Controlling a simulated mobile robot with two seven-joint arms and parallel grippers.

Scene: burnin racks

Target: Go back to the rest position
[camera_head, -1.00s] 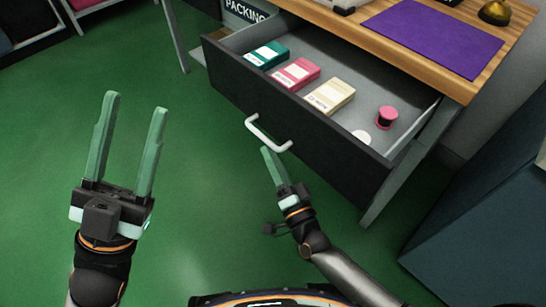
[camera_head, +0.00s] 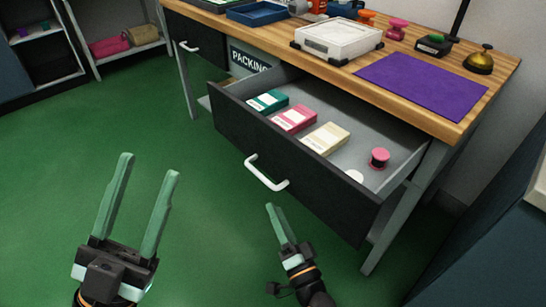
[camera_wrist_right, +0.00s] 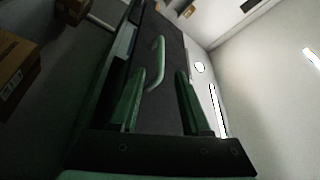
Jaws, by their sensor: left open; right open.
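My left gripper (camera_head: 143,205) is open and empty, its two green fingers pointing up over the green floor, left of the drawer. My right gripper (camera_head: 275,210) is below the drawer front in the head view, seen nearly edge-on. In the right wrist view its two green fingers (camera_wrist_right: 162,88) stand apart with nothing between them that they hold. The drawer (camera_head: 300,160) is pulled out, and its white handle (camera_head: 264,178) is apart from my right gripper. The handle also shows in the right wrist view (camera_wrist_right: 157,60).
The drawer holds a teal box (camera_head: 268,101), a pink box (camera_head: 294,118), a cream box (camera_head: 325,138) and a pink spool (camera_head: 379,158). Above is a wooden bench (camera_head: 400,98) with a purple mat (camera_head: 421,85). Open green floor (camera_head: 60,190) lies to the left.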

